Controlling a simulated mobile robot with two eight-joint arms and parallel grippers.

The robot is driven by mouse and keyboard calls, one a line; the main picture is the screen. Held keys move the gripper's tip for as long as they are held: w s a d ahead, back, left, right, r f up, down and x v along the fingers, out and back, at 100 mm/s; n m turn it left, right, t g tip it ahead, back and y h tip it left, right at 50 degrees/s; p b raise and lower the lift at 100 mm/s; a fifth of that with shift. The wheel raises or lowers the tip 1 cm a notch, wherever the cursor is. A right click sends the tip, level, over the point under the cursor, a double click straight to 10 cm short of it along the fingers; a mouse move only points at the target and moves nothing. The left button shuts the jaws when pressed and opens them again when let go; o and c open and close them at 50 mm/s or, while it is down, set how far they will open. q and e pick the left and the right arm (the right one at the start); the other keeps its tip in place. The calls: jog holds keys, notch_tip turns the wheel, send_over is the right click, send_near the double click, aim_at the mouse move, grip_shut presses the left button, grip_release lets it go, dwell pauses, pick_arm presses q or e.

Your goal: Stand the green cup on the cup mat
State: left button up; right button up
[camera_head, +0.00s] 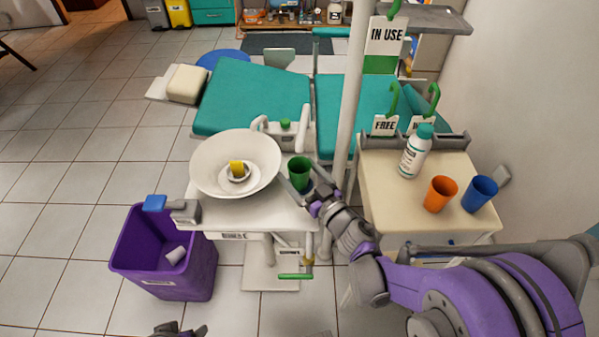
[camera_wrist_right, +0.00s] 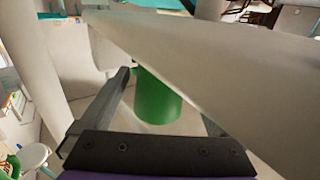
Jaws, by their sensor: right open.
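The green cup (camera_head: 299,173) is at the right end of the white basin unit's top, beside the bowl. It looks upright in the head view. My right gripper (camera_head: 303,190) is open at the cup from the near right. In the right wrist view the green cup (camera_wrist_right: 157,98) shows between the two spread fingers, partly hidden by a pale slanting surface. I cannot tell whether a finger touches it. I cannot make out the cup mat. My left gripper (camera_head: 180,330) is only partly in view at the bottom edge; its jaws are unclear.
A white bowl (camera_head: 207,174) with a yellow item stands left of the cup. A white pole (camera_head: 352,100) rises just right of it. A cream cabinet (camera_head: 390,203) holds an orange cup (camera_head: 440,193), blue cup (camera_head: 479,194) and bottle (camera_head: 416,150). A purple bin (camera_head: 190,270) stands left.

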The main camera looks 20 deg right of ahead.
jog(key=shift+r, duration=0.1)
jog(key=shift+s+d+r, duration=0.1)
jog(key=shift+s+r, duration=0.05)
jog(key=shift+s, duration=0.05)
jog(key=p+v, duration=0.1)
jog(key=v, duration=1)
jog(key=shift+s, duration=0.25)
